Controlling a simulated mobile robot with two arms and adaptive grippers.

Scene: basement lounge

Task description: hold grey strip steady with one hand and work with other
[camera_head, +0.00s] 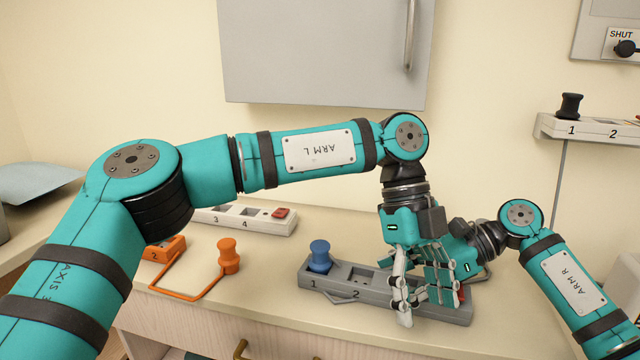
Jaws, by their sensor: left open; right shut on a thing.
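The grey strip (345,292) lies on the counter, with sockets marked 1 and 2 showing at its left. A blue plug (320,257) stands upright at socket 1. My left gripper (432,298) comes down from above over the right half of the strip, open. A bit of red shows at the strip's right end.
An orange strip (168,250) with an orange plug (228,256) on a lead lies left. A white strip (262,221) with a red switch lies behind. A wall strip (585,130) carries a black plug (570,106). A grey cabinet (325,50) hangs above. Counter in front is narrow.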

